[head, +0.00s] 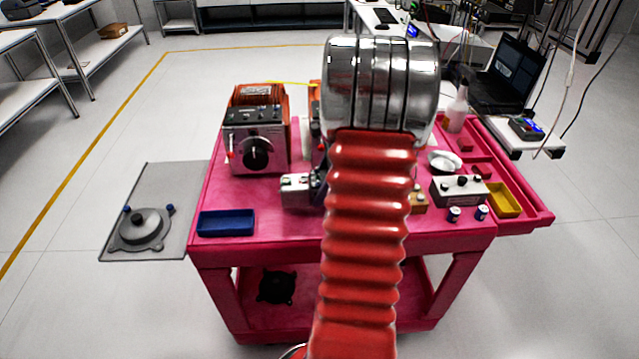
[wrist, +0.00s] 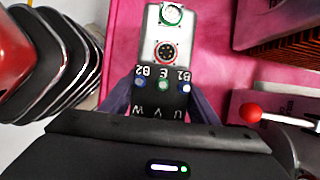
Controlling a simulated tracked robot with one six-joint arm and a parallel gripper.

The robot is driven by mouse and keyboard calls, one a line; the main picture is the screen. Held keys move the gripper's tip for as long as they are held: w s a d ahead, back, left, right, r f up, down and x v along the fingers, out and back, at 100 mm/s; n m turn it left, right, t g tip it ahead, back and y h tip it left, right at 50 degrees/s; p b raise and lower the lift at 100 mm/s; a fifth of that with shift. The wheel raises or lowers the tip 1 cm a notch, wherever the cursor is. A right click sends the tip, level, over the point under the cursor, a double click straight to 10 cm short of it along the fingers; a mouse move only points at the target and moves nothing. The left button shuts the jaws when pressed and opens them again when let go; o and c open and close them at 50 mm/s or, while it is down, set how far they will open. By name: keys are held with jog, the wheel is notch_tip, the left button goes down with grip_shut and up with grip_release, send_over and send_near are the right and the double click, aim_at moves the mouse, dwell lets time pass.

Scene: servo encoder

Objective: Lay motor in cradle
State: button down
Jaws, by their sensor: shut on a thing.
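The motor (head: 299,188) is a silver-grey block with round connectors on its face, left of my arm in the head view. In the wrist view the motor (wrist: 168,45) points away from me, its dark near end lettered U, V, W. My gripper (wrist: 162,102) is shut on this dark end, one finger on each side. In the head view my red arm hides most of the gripper. The motor is over the pink cart top; I cannot tell whether it touches it. I cannot make out the cradle for sure; my arm covers the middle of the cart.
On the pink cart (head: 270,222) stand an orange box with a black knob (head: 255,150), a blue tray (head: 226,223), a grey control box (head: 459,191) and a yellow tray (head: 503,200). A grey side plate (head: 120,243) carries a round fixture. Pink surface shows bare between box and blue tray.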

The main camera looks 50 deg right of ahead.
jog(key=shift+r, duration=0.1)
jog(key=shift+f, duration=1.9)
jog(key=c, duration=0.7)
grip_release()
jog(key=shift+f, duration=0.15)
jog(key=v, duration=1.2)
